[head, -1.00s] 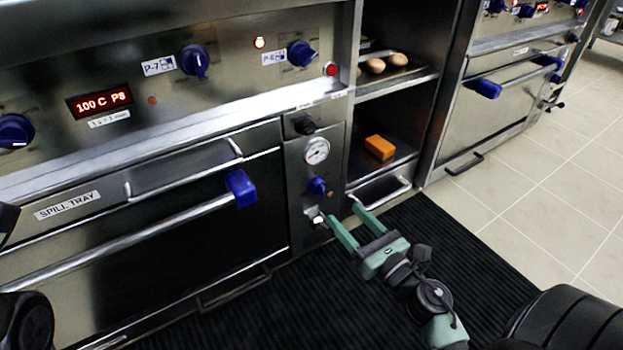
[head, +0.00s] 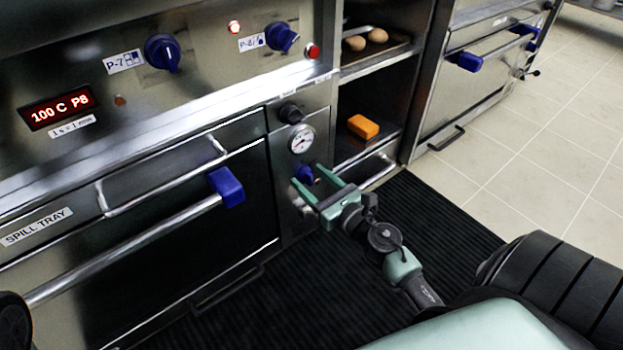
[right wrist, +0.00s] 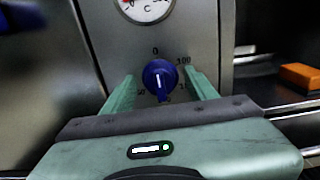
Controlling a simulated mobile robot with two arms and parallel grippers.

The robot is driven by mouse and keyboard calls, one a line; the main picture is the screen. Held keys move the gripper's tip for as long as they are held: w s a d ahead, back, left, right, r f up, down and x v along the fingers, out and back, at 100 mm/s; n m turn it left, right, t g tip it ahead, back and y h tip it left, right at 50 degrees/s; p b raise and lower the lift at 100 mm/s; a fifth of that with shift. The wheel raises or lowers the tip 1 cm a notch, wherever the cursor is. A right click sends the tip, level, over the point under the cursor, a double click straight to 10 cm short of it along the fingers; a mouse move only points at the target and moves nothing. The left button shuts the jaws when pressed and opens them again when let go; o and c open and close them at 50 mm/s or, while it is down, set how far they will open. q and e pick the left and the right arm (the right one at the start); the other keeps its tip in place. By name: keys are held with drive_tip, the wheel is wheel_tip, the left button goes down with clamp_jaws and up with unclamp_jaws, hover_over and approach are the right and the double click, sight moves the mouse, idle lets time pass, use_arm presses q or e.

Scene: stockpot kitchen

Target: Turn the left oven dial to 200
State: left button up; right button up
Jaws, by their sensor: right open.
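The left oven dial (head: 305,174) is a blue knob on the narrow steel panel below a round gauge (head: 302,139). In the right wrist view the dial (right wrist: 159,76) shows a white line that looks near vertical, with 0 printed above it. Other numbers are printed around it, partly hidden by the fingers. My right gripper (head: 307,176) is open, with its green fingers on either side of the dial. In the right wrist view my right gripper (right wrist: 160,82) shows gaps between fingers and knob; contact is not clear. My left gripper is not in view.
A red display (head: 57,107) reads 100 C P8. Other blue knobs (head: 163,53) sit above. The oven door handle (head: 130,245) with a blue end juts out to the left. An orange block (head: 363,127) lies on a shelf to the right. A dark mat (head: 300,285) covers the floor.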

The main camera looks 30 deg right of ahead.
clamp_jaws()
